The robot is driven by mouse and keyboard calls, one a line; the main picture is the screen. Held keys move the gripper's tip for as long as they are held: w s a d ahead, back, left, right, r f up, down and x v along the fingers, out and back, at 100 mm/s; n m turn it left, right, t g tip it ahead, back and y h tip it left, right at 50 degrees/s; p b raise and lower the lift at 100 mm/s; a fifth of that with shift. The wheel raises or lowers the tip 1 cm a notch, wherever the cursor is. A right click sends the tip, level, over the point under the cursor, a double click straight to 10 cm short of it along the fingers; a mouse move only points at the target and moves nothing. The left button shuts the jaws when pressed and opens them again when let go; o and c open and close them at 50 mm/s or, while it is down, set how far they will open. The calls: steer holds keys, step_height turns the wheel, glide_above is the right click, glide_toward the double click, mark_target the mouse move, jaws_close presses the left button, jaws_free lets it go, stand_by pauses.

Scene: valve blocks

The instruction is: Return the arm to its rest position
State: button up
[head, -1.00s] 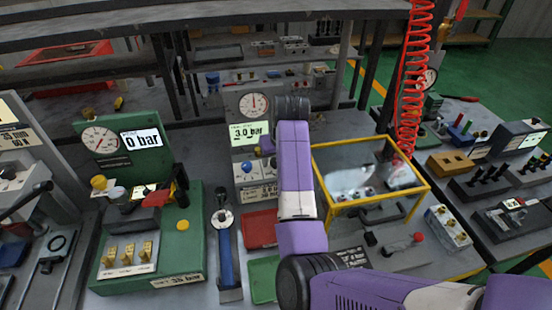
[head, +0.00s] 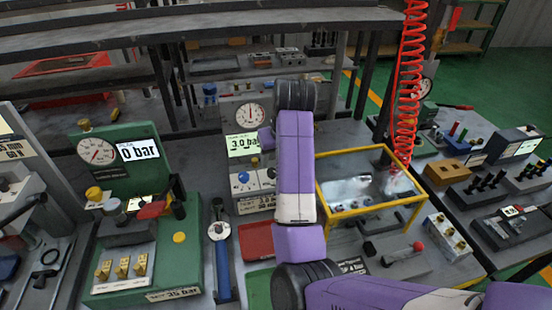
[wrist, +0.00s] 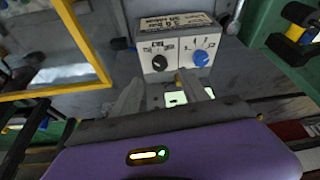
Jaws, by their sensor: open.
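My purple arm (head: 295,165) rises in the middle of the head view, in front of the bench. Its far end hides my gripper there. In the wrist view my gripper (wrist: 163,92) is open, its two grey fingers apart with nothing held between them. Past the fingers, a white valve block (wrist: 180,55) carries a black knob and a blue knob. The same kind of block shows in the head view (head: 250,182), left of my arm, under a 3.0 bar display (head: 243,145) and a round gauge.
A yellow-framed box (head: 348,212) stands close right of my arm. A green station (head: 185,262) with a 0 bar display and a red handle (head: 152,210) is at left. A coiled red hose (head: 408,100) hangs at right. Shelves (head: 200,30) span the back.

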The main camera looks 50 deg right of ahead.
stand_by(0.3)
steer(key=w+d+r+t+h, duration=0.5)
steer(key=w+r+t, duration=0.1)
steer(key=r, duration=0.2)
steer(key=s+a+f+n+t+y, duration=0.2)
steer(key=s+a+n+t, duration=0.15)
steer(key=s+a, duration=0.65)
steer(key=s+a+f+n+t+y, duration=0.25)
steer(key=s+a+t, duration=0.25)
steer(key=s+a, duration=0.45)
steer(key=s+a+f+g+y, duration=0.1)
steer(key=s+a, duration=0.3)
steer(key=s, duration=0.7)
steer(key=s+a+f+g+y, duration=0.1)
steer(key=s+a+f, duration=0.3)
steer(key=s, duration=0.8)
steer(key=shift+s+a+m+g, duration=0.3)
steer(key=shift+a+g, duration=0.35)
steer(key=shift+g, duration=0.2)
steer(key=shift+y, duration=0.25)
